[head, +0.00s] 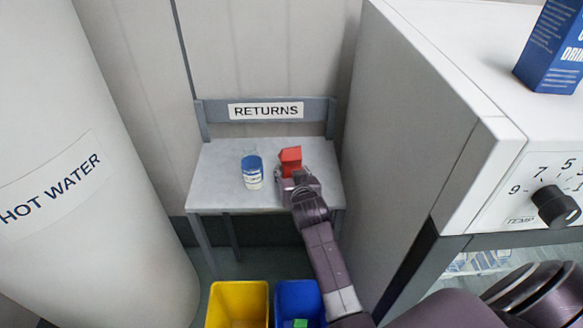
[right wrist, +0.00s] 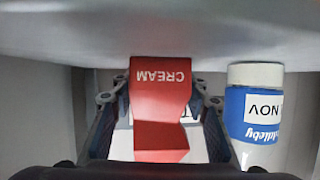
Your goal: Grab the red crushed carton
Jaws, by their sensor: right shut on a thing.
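The red crushed carton (head: 290,157) is on the grey returns table (head: 222,190), to the right of a blue and white jar. In the right wrist view the carton (right wrist: 160,95) shows the word "CREAM" upside down and has a bent, folded body. My right gripper (head: 296,182) reaches in from the front of the table. In the right wrist view its fingers (right wrist: 160,108) stand on both sides of the carton, shut on it. I cannot tell whether the carton is lifted off the tabletop. My left gripper is not in view.
The blue and white jar (head: 252,172) stands close beside the carton; it also shows in the right wrist view (right wrist: 255,115). A yellow bin (head: 238,300) and a blue bin (head: 298,298) are in front. A large white machine (head: 420,110) borders the right side, a hot water tank (head: 80,150) the left.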

